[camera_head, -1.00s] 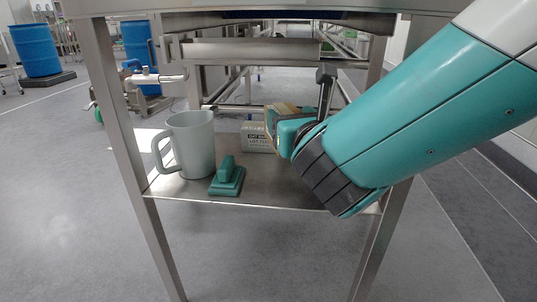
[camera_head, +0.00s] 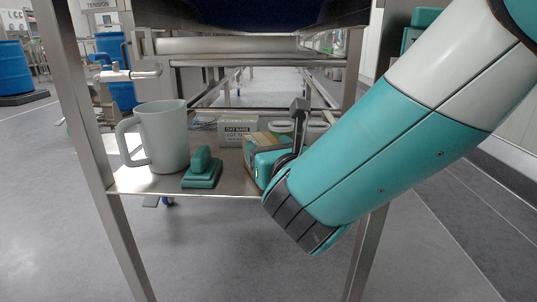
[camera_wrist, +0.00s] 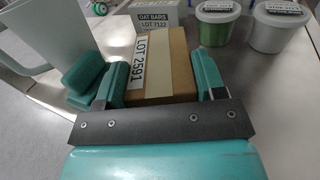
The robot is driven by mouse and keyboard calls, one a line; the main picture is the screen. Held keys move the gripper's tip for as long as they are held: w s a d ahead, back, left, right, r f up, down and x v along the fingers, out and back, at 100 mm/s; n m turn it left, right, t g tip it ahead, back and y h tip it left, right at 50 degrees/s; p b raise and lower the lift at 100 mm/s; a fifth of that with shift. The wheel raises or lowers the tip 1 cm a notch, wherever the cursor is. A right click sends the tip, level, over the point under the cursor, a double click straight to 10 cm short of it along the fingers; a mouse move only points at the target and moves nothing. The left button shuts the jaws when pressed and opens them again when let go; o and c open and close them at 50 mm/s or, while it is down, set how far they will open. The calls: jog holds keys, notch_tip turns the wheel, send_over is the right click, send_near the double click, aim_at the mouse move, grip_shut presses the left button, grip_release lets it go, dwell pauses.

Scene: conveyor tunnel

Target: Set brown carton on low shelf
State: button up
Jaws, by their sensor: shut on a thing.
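The brown carton (camera_wrist: 163,70) has a pale tape strip and a white label reading LOT 2591. My gripper (camera_wrist: 160,80) is shut on it, with one teal finger on each side. In the head view the carton (camera_head: 264,138) is partly hidden behind my gripper (camera_head: 265,163). It is over the low shelf (camera_head: 235,182), right of the middle, close to the surface. I cannot tell whether its base touches the shelf.
A grey jug (camera_head: 163,140) and a teal handled block (camera_head: 202,170) stand left of the carton. A white oat bars box (camera_head: 238,127) and two lidded tubs (camera_wrist: 216,24) (camera_wrist: 277,27) stand behind it. Steel legs and rails frame the shelf.

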jog(key=shift+f, duration=0.15)
jog(key=o, duration=1.1)
jog(key=shift+o, duration=0.2)
jog(key=shift+s+r, duration=0.1)
jog(key=shift+r, duration=0.1)
jog(key=b+v, duration=0.5)
jog(key=v, duration=0.7)
